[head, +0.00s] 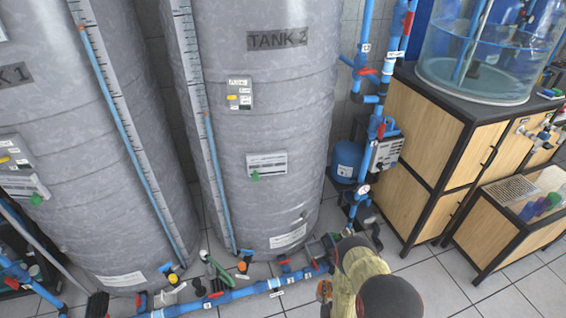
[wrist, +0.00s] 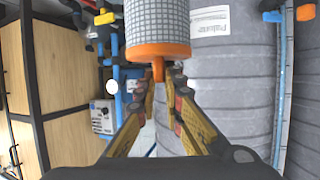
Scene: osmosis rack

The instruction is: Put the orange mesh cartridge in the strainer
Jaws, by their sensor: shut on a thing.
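The orange mesh cartridge (wrist: 157,22) is in the wrist view at top centre, a pale mesh cylinder with an orange end ring and a short orange stem. My gripper (wrist: 160,75) is shut on that stem, with the mesh body beyond the fingertips. In the head view my arm reaches in from the bottom edge, right of centre, and hides most of my gripper; the cartridge cannot be made out there. I cannot tell for certain which fitting is the strainer. Several small fittings, one with a green part (head: 213,268), sit by the low blue pipe.
The low blue pipe (head: 235,294) runs along the floor in front of the grey tank 2 (head: 265,110). A vertical blue pipe (head: 374,130) stands to its right. A wooden cabinet (head: 423,150) is farther right. Tiled floor (head: 440,285) is clear at lower right.

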